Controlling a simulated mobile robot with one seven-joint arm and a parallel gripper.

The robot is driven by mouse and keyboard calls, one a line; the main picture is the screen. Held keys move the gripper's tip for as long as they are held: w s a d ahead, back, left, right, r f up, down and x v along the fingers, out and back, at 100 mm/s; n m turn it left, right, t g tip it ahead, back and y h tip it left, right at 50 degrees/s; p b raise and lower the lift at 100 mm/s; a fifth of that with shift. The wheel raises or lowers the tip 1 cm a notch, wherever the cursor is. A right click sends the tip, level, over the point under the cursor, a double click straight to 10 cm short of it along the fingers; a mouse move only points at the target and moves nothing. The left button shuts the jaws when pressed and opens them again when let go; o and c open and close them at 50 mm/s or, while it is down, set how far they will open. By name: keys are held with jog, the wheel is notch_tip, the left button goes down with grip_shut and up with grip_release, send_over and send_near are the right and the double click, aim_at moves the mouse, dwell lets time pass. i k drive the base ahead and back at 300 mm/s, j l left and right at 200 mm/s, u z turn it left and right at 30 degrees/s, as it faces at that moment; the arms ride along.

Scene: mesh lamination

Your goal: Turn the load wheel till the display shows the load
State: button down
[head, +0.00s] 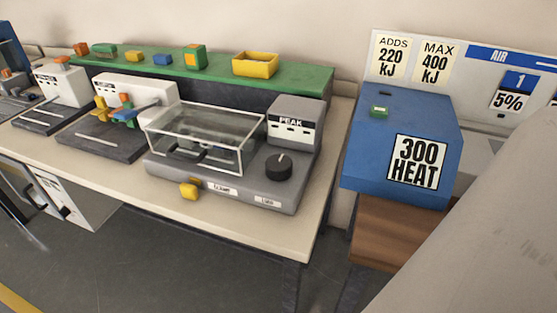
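A grey bench machine (225,192) stands at the right end of the table, with a clear box-shaped cover (205,137) over its bed. A round black wheel (279,166) with a light mark sits on its right side; I cannot tell for sure that it is the load wheel. Behind the wheel rises a grey housing with a white panel marked PEAK (291,122). Dark marks show under that word, but I can read no load value. A yellow knob (189,190) sticks out at the machine's front. My gripper is not in view.
Other small machines (100,138) stand left on the table (80,162). A green shelf (290,76) behind holds coloured blocks and a yellow tray (255,64). A blue box marked 300 HEAT (375,150) stands right, on a wooden stand (385,230). A large pale shape blocks the lower right.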

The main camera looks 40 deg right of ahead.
aim_at(278, 167)
jog(key=k+z, duration=0.4)
jog(key=k+l+z, duration=0.15)
jog(key=z, duration=0.25)
